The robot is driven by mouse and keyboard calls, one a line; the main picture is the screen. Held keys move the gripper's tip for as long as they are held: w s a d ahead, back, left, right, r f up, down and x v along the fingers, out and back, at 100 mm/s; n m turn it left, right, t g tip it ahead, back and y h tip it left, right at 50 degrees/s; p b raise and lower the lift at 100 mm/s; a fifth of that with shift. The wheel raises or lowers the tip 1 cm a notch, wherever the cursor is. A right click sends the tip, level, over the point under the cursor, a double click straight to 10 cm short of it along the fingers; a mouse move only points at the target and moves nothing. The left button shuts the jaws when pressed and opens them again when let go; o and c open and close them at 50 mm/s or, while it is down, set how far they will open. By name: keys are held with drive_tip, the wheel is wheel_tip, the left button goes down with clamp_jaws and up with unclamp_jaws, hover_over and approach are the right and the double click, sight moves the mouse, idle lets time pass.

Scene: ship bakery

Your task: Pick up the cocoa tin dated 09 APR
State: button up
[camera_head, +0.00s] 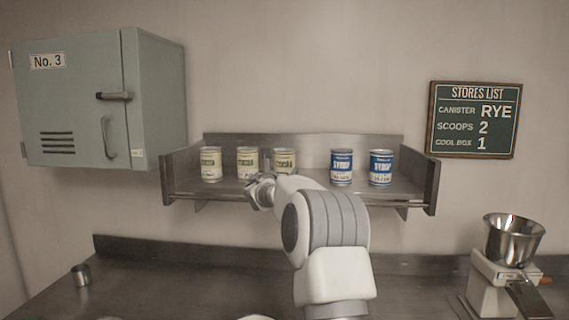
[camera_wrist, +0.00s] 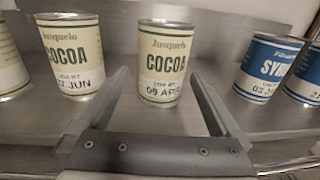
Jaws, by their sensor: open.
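Three cream cocoa tins stand upright on the left part of the steel wall shelf. The tin dated 09 APR (camera_wrist: 163,66) is the rightmost of them; in the head view (camera_head: 285,160) it stands just behind my gripper. In the wrist view my gripper (camera_wrist: 158,85) is open, with one finger on each side of this tin's lower part as seen. I cannot tell how deep the fingers reach around it. The middle cocoa tin (camera_wrist: 72,55), dated JUN, stands to its left, close to the left finger. The leftmost cocoa tin (camera_head: 210,163) is cut off in the wrist view.
Two blue syrup tins (camera_head: 341,167) (camera_head: 381,168) stand on the shelf's right half. The shelf (camera_head: 312,178) has side walls and a front rail. A grey cabinet (camera_head: 85,100) hangs at left. Below is a counter (camera_head: 180,280) with a small metal cup (camera_head: 81,275) and a scale with bowl (camera_head: 513,240).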

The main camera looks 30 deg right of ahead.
sight(285, 168)
drive_tip(key=shift+p+x, duration=1.65)
drive_tip(key=shift+x, duration=1.15)
drive_tip(key=shift+s+d+f, duration=0.15)
drive_tip(key=shift+s+f, duration=0.05)
drive_tip(key=shift+r, duration=0.1)
drive_tip(key=c, duration=1.5)
